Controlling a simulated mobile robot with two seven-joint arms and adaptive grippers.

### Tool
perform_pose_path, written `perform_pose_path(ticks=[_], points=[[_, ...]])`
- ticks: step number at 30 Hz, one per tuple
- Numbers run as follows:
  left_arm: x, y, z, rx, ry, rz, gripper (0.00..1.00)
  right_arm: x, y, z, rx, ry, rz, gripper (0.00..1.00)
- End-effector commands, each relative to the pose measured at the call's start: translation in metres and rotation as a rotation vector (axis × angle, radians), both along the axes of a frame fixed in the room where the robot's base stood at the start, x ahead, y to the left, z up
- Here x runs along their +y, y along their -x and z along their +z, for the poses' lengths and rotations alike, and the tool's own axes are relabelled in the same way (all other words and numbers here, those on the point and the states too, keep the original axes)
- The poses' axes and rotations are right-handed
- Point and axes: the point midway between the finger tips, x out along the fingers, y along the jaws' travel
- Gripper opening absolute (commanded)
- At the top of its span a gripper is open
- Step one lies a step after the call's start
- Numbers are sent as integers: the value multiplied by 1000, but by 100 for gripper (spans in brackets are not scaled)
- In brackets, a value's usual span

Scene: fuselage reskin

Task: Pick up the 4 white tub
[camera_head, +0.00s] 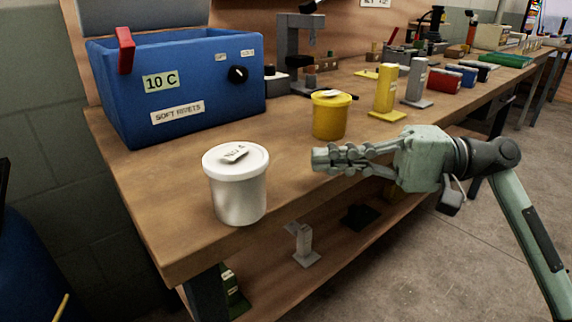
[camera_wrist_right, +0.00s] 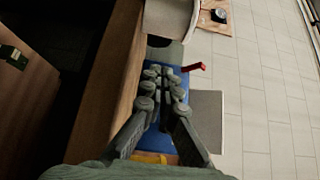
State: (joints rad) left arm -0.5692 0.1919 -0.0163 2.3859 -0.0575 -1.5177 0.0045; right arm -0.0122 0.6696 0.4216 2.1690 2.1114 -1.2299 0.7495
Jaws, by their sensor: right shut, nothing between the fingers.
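The white tub (camera_head: 238,195) stands upright on the workbench near its front left edge, with its lid on and a small printed tag on top. My right gripper (camera_head: 318,158) is to the right of the tub, its fingers closed together and pointing left at about lid height. A gap shows between fingertips and tub, and nothing is held. In the right wrist view the closed fingers (camera_wrist_right: 161,78) point up the picture, and a pale shape that looks like the tub (camera_wrist_right: 168,18) is cut off at the top. My left gripper is not in view.
A blue bin (camera_head: 180,95) marked 10 C stands behind the white tub. A yellow tub (camera_head: 329,118) stands behind my right gripper. Yellow and grey stands (camera_head: 386,90) are farther right. The bench (camera_head: 160,215) is bare around the white tub, and its front edge is close.

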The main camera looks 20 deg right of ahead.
Motion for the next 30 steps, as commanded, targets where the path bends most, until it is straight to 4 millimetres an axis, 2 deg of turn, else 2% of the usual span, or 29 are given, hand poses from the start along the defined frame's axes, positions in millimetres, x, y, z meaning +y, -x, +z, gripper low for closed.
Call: perform_pose_path(ticks=[5, 12, 30], points=[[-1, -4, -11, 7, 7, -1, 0, 35, -10, 2, -3, 1, 3, 0], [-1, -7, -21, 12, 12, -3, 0, 61, 4, 0, -1, 1, 0, 0], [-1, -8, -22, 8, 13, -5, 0, 66, 7, 0, 0, 1, -1, 0]])
